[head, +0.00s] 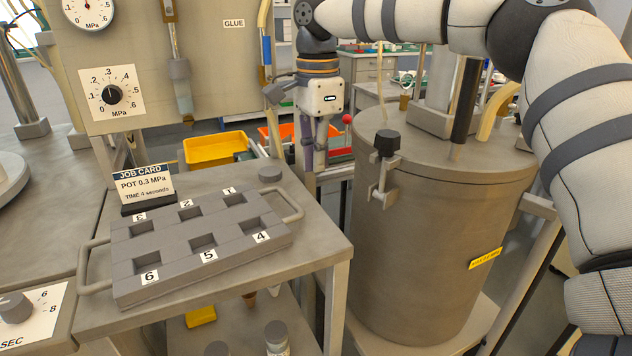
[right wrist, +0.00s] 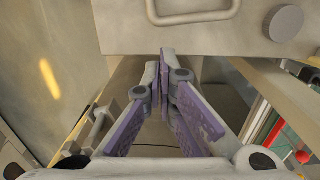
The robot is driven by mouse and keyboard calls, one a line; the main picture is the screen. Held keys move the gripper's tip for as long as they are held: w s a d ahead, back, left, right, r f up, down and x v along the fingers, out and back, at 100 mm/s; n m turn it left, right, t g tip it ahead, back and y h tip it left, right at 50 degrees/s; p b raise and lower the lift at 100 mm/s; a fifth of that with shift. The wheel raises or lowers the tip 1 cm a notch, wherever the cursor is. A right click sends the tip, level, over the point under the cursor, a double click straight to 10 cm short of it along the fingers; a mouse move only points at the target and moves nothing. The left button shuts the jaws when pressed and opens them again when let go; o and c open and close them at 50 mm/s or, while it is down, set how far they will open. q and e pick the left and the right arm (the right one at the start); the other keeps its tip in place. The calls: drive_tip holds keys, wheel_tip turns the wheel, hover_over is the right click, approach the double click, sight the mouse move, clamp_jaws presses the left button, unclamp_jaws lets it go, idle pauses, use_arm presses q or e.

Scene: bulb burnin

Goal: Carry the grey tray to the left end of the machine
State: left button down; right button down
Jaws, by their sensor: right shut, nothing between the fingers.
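The grey tray (head: 200,249) lies flat on a small metal table (head: 318,232) in the head view. It has pockets numbered 1 to 6, which look empty, and a loop handle at each end. Its right handle (head: 292,204) also shows at the top of the right wrist view as a handle loop (right wrist: 195,18). My right gripper (head: 308,165) points down just beyond the table's right side, apart from the tray. Its purple fingers (right wrist: 164,62) are together with nothing between them. The machine (head: 160,55) with gauge and dial stands behind the tray. My left gripper is out of view.
A job card (head: 146,187) stands at the tray's back edge, with a round grey knob (head: 270,173) at the table's back right. A large lidded pot (head: 425,250) stands close right of my right gripper. A yellow bin (head: 214,149) is behind. Jars sit below the table.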

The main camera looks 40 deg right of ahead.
sight(320, 219)
drive_tip(key=f, duration=0.6)
drive_tip(key=s+f, duration=0.1)
drive_tip(key=f, duration=0.2)
drive_tip(key=shift+f, duration=0.2)
drive_tip(key=shift+w+a, duration=0.2)
drive_tip(key=shift+a, duration=0.7)
drive_tip(key=shift+w+a, duration=0.25)
drive_tip(key=shift+a, duration=0.65)
drive_tip(key=shift+w+a, duration=0.2)
drive_tip(key=shift+a, duration=0.7)
